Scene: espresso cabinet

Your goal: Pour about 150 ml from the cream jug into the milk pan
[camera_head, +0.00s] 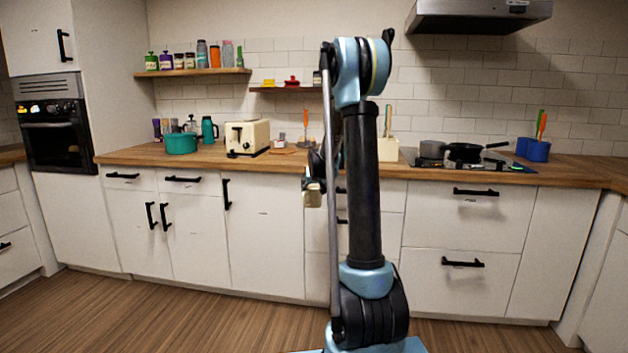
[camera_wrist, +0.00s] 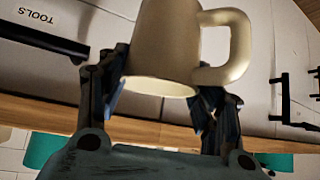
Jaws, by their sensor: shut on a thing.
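My gripper (camera_wrist: 163,92) is shut on a cream-coloured jug (camera_wrist: 165,40) with a big loop handle, one finger on each side of its body. The wrist picture is upside down, and the jug looks roughly upright; its contents cannot be seen. In the head view the jug (camera_head: 313,198) hangs in front of the cabinet fronts, below the counter edge, partly hidden by my arm. A grey pan (camera_head: 432,149), possibly the milk pan, stands on the hob at the right, apart from my gripper.
A dark frying pan (camera_head: 465,152) stands beside the grey pan on the hob (camera_head: 502,166). A cream toaster (camera_head: 247,138) and a teal pot (camera_head: 181,144) are on the left counter. The range hood (camera_head: 480,15) hangs above the hob.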

